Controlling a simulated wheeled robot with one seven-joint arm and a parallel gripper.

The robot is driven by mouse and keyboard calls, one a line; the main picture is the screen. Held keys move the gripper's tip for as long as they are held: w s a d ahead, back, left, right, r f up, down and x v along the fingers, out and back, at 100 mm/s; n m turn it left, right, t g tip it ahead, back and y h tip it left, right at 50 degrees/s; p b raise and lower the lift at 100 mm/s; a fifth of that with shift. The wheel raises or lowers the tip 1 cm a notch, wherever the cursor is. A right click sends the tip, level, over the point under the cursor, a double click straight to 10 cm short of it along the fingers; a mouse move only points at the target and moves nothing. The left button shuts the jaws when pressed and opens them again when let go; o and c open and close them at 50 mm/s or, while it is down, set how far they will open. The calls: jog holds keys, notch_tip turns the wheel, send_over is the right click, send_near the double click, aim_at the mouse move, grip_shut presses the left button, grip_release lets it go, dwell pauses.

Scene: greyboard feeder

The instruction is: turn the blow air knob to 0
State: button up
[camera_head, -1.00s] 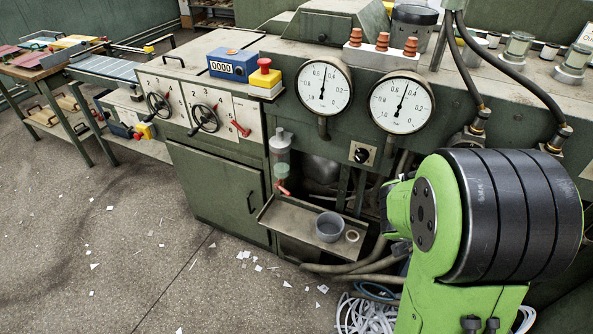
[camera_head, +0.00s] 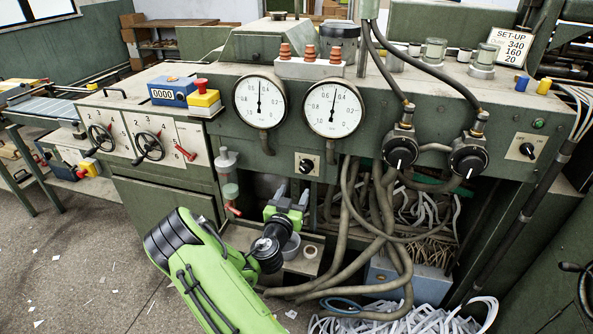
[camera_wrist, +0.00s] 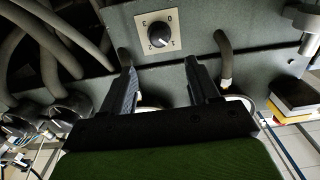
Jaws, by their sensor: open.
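Several black knobs are on the green machine front; their lettering is too small to tell which is blow air. A small knob (camera_head: 307,164) on a pale square plate sits below the gauges. It also shows in the wrist view (camera_wrist: 157,36), just beyond my fingertips. Two larger round knobs with white pointer marks, one left (camera_head: 400,152) and one right (camera_head: 469,158), sit below hoses. Another small knob (camera_head: 526,149) is on a plate at far right. My gripper (camera_head: 293,194) is open and empty, below the small knob; it also shows in the wrist view (camera_wrist: 161,66).
Two round gauges (camera_head: 260,101) (camera_head: 334,107) are above the small knob. Thick hoses (camera_head: 370,215) hang right of my gripper. A grey cup (camera_head: 290,246) stands on the tray below. A set-up card (camera_head: 511,46) reads 340, 160, 20.

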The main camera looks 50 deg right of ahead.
aim_at(304, 170)
jog(key=p+x, duration=0.2)
jog(key=x, duration=0.9)
jog(key=shift+w+d, duration=0.15)
jog(key=shift+d, duration=0.15)
jog(key=shift+c, duration=0.2)
jog(key=c, duration=1)
jog(key=shift+n, duration=0.3)
